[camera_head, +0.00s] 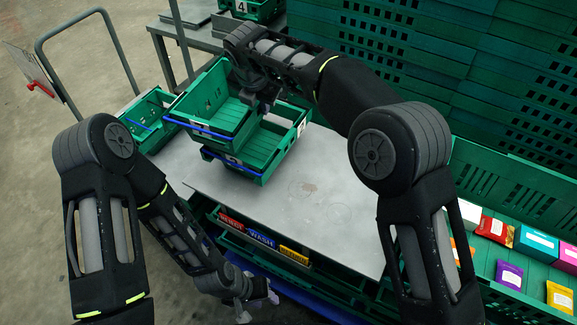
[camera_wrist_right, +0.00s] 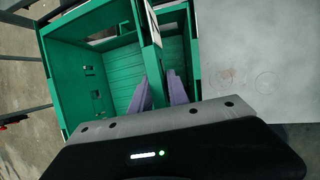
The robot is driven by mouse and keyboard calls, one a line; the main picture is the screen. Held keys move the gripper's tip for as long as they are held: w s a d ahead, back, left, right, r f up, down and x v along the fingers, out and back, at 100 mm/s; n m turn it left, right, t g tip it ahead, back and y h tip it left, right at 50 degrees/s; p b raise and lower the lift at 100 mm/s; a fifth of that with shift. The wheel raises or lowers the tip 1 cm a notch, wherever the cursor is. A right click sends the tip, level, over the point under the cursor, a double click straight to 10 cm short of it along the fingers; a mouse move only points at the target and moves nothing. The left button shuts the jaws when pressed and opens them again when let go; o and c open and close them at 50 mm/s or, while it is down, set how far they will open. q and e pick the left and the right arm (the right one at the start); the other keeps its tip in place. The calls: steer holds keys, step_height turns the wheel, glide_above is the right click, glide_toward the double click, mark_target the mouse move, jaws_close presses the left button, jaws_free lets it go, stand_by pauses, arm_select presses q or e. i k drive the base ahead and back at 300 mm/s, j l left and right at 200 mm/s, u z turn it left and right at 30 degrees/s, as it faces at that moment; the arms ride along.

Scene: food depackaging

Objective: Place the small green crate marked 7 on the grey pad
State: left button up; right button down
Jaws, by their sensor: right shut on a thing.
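My right gripper (camera_head: 264,106) is shut on the wall of a small green crate (camera_head: 208,118), which has a blue lower edge and looks raised and slightly tilted. In the right wrist view this crate (camera_wrist_right: 65,85) is left of the fingers (camera_wrist_right: 165,88). A second green crate (camera_head: 262,172) is just below and right of it, partly covered by it; I cannot tell whether they touch. I cannot read a 7 on either. A flat grey surface (camera_head: 325,215), perhaps the pad, lies to the right and is bare. My left gripper (camera_head: 257,303) hangs low in front of the table, apart from the crates.
Another green crate (camera_head: 148,113) is at the left. A crate marked 4 (camera_head: 262,10) stands on the back table. Tall green crate stacks (camera_head: 480,75) fill the back right. A long green bin (camera_head: 485,180) with colourful packets is at right. Labelled bins (camera_head: 262,240) sit below the front edge.

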mark_target(349, 191)
steer(key=u, duration=1.5)
steer(key=k+l, duration=0.2)
steer(key=k, duration=0.2)
steer(key=k+l, duration=0.15)
steer(key=k, duration=0.25)
steer(key=k+l, duration=0.2)
steer(key=k, duration=0.2)
